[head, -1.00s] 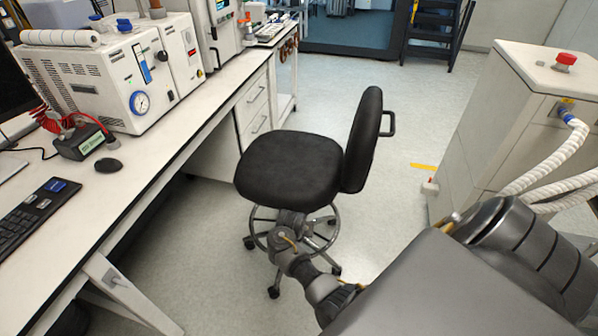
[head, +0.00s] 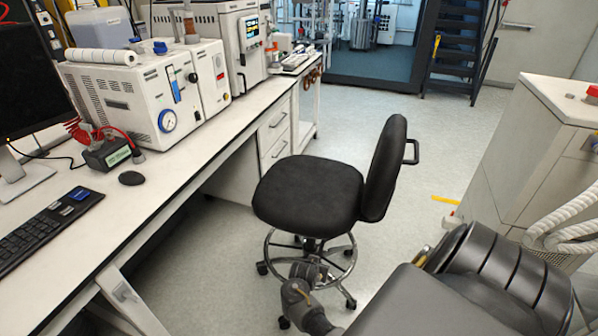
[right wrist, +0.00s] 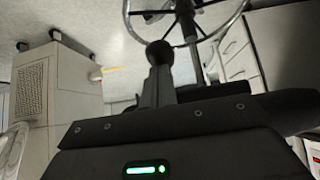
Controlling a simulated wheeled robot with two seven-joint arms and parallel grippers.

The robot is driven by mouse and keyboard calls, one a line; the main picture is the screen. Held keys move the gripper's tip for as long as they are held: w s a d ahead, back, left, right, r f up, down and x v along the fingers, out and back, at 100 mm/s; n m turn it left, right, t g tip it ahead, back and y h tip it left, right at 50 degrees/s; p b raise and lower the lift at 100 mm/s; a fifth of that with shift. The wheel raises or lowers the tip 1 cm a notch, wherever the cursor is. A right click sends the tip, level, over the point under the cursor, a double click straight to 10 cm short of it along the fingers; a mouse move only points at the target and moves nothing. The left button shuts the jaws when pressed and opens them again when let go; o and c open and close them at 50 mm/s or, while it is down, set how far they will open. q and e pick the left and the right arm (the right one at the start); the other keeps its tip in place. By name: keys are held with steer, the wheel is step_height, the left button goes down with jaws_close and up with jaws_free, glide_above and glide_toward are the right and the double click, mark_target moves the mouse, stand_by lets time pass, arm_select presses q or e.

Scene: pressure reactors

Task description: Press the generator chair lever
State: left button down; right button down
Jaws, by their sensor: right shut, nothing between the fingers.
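The black generator chair (head: 308,195) stands on the floor beside the bench, its backrest on the right. Its metal foot ring (head: 272,243) and wheeled base show below the seat. I cannot make out the lever in the head view; the seat may hide it. My right gripper (head: 312,266) is low in front of the chair, below the seat edge and near the foot ring, small and partly unclear. In the right wrist view my right gripper (right wrist: 160,52) is shut and empty, with the foot ring (right wrist: 240,12) beyond it. My left gripper is not in view.
The white bench (head: 190,170) runs along the left with a keyboard (head: 45,225), a mouse (head: 131,178) and a white instrument (head: 150,95). A grey cabinet (head: 530,150) with white hoses stands at the right. Open floor lies behind the chair.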

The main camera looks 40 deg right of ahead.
steer(key=shift+s+d+f, duration=0.1)
steer(key=shift+s+f, duration=0.05)
steer(key=shift+f, duration=0.25)
steer(key=shift+s, duration=0.1)
steer(key=shift+f, duration=0.1)
arm_select(q)
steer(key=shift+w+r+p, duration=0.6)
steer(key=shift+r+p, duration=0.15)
steer(key=shift+p, duration=0.15)
arm_select(e)
steer(key=v, duration=0.8)
steer(key=shift+w, duration=0.3)
steer(key=shift+d, duration=0.1)
